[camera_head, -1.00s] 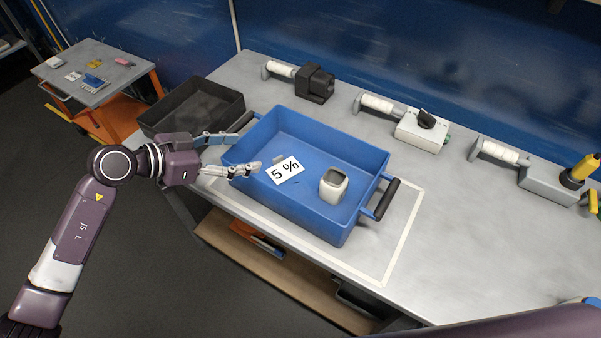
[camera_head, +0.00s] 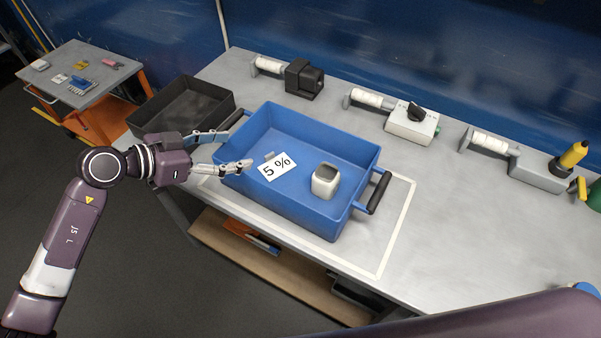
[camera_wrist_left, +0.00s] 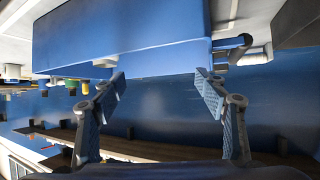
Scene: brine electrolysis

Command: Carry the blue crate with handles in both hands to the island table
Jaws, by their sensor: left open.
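The blue crate (camera_head: 300,198) stands upright on the grey bench inside a white outline. It holds a white square-mouthed container (camera_head: 326,180) and a card reading "5 %" (camera_head: 277,167). Its right black handle (camera_head: 379,192) is free; the left handle (camera_head: 237,121) is partly hidden by my left gripper. My left gripper (camera_head: 238,149) is open at the crate's left end, one finger near the handle and one in front of the crate wall. In the left wrist view the crate (camera_wrist_left: 120,38) fills the top and a dark handle (camera_wrist_left: 236,42) shows beyond the open fingers (camera_wrist_left: 159,76); contact is unclear. My right gripper is out of view.
A black tray (camera_head: 150,114) stands left of the crate. Devices with white rolls, one with a black knob (camera_head: 417,112), line the back by the blue wall. An orange cart (camera_head: 75,58) stands at far left. The bench right of the crate is clear.

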